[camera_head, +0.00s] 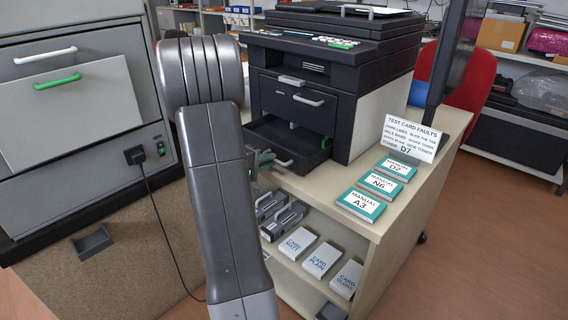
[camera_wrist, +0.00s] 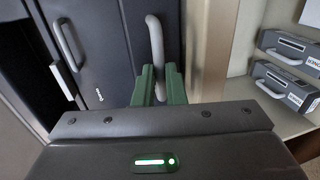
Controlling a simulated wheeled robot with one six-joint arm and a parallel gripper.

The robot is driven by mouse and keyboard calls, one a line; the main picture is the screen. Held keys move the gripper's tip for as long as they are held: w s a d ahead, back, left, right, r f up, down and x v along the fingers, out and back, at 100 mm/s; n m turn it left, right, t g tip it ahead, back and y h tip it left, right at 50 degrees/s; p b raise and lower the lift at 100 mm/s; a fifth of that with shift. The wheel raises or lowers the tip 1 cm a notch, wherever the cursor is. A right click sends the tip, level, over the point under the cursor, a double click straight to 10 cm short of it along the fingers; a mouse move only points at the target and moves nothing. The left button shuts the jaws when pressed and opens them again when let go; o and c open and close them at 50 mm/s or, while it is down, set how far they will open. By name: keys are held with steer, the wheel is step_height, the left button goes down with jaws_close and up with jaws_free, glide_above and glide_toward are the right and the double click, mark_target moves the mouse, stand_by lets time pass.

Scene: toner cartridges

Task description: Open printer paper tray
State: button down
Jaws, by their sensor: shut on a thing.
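The dark printer (camera_head: 330,60) stands on a beige cart. Its lower paper tray (camera_head: 310,158) is pulled partly out, and its empty-looking inside shows from above. My gripper (camera_head: 265,158) is at the tray's front, largely hidden behind my own arm in the head view. In the wrist view its green fingers (camera_wrist: 161,85) are shut on the grey tray handle (camera_wrist: 155,42), which runs in between them. The upper drawer with its pale handle (camera_head: 308,100) is closed; that handle also shows in the wrist view (camera_wrist: 67,45).
Manuals (camera_head: 361,205) and a test card sign (camera_head: 413,135) are on the cart top, right of the tray. Toner cartridges (camera_head: 284,218) and card boxes (camera_head: 322,259) are on the shelf below. A grey cabinet (camera_head: 80,100) stands at the left. Floor at the right is clear.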

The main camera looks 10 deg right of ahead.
steer(key=f+b+v, duration=0.2)
steer(key=b+v, duration=0.1)
steer(key=v, duration=0.6)
steer(key=shift+a, duration=0.2)
steer(key=shift+s, duration=0.15)
steer(key=c, duration=1.5)
jaws_free()
steer(key=p+v, duration=0.1)
steer(key=v, duration=1.2)
steer(key=shift+s+a+p, duration=0.2)
steer(key=shift+a+p, duration=0.15)
steer(key=shift+p, duration=0.05)
steer(key=shift+r, duration=0.1)
steer(key=b+x, duration=0.1)
steer(key=x, duration=1.3)
steer(key=shift+b, duration=0.35)
